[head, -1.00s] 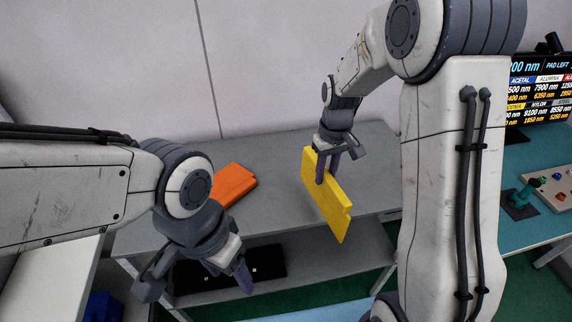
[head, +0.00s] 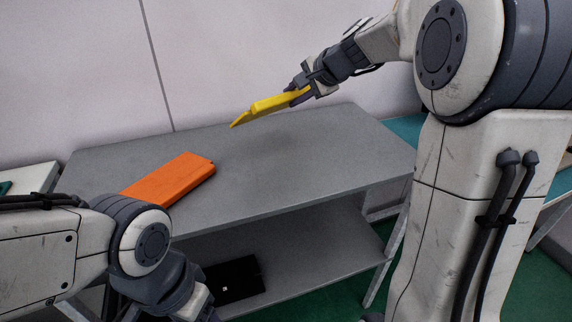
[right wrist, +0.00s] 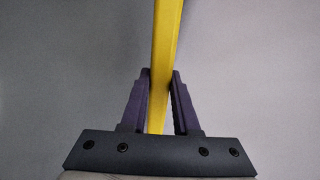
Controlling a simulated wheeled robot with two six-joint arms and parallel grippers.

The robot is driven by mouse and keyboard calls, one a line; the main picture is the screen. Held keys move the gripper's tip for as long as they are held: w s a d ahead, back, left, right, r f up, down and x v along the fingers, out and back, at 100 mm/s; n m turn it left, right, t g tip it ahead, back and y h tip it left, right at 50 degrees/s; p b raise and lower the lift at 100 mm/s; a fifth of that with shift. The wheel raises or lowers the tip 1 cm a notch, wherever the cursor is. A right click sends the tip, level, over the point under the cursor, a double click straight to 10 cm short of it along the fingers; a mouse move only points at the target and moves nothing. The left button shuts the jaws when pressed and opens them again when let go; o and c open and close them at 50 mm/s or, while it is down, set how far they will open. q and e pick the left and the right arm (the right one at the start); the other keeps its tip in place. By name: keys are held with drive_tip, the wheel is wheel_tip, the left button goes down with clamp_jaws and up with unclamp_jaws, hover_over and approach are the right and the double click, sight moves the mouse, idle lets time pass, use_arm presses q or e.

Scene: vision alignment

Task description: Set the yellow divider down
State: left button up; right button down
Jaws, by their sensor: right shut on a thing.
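The yellow divider (head: 268,105) is a flat plate held above the grey table (head: 300,160). My right gripper (head: 303,88) is shut on its right end, and the divider points to the left, tilted slightly down at its far end. In the right wrist view the divider (right wrist: 166,60) stands edge-on between the two fingers of the gripper (right wrist: 161,95). My left gripper is at the lower left of the head view (head: 200,305), in front of the table, mostly cut off by the frame edge; its fingers do not show clearly.
An orange block (head: 170,179) lies on the left part of the tabletop. A black flat item (head: 235,279) lies on the lower shelf (head: 310,245). The middle and right of the tabletop are bare. A wall stands behind the table.

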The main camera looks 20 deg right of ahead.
wheel_tip(320, 180, down, 10)
drive_tip(key=b, duration=0.8)
drive_tip(key=shift+b, duration=0.35)
drive_tip(key=shift+r, duration=0.1)
drive_tip(key=c, duration=0.8)
unclamp_jaws()
drive_tip(key=shift+p+v, duration=1.1)
drive_tip(key=shift+v, duration=2.95)
